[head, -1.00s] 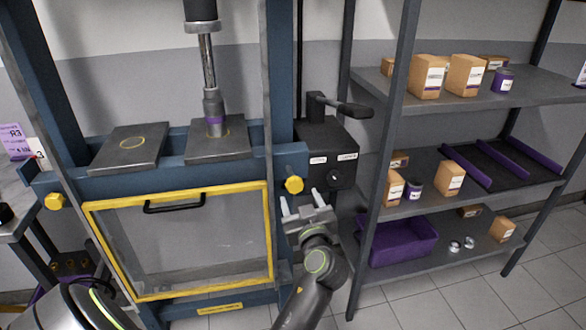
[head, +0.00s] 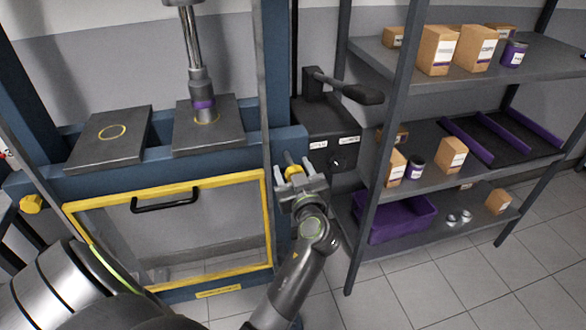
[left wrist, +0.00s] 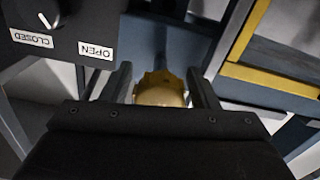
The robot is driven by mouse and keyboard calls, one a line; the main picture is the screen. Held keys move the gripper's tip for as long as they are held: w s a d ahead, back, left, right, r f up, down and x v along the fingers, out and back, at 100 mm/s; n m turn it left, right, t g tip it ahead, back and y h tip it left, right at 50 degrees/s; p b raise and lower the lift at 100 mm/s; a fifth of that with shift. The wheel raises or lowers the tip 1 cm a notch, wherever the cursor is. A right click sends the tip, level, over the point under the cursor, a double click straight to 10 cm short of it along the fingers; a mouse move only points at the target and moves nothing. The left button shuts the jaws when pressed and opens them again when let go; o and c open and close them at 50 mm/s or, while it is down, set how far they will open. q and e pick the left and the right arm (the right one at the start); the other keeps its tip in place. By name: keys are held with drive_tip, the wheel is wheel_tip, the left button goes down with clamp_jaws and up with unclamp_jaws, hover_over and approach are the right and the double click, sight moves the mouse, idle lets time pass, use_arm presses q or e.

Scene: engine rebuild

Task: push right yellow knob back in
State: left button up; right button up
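The right yellow knob (head: 294,173) is at the right end of the press's blue crossbeam, with a short metal stem showing beside it. My left gripper (head: 293,167) is at this knob, with one finger on each side of it. In the left wrist view, the knob (left wrist: 162,90) sits between the two open fingers of the gripper (left wrist: 158,75), with a gap visible on both sides. The left yellow knob (head: 31,204) is at the far left of the beam. My right gripper is not in view.
A yellow-framed guard (head: 175,235) is left of the gripper. A control box (head: 335,150) with a rotary switch stands just behind it to the right. A shelf rack (head: 455,180) with boxes and a purple bin (head: 395,220) is on the right. Open floor lies in front.

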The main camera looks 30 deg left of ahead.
sight(290, 163)
use_arm(q)
clamp_jaws()
drive_tip(key=shift+b+x, duration=0.8)
drive_tip(key=shift+x, duration=0.45)
drive_tip(key=shift+w+a, duration=0.25)
drive_tip(key=shift+o, duration=0.8)
unclamp_jaws()
drive_tip(key=shift+s+d, duration=0.1)
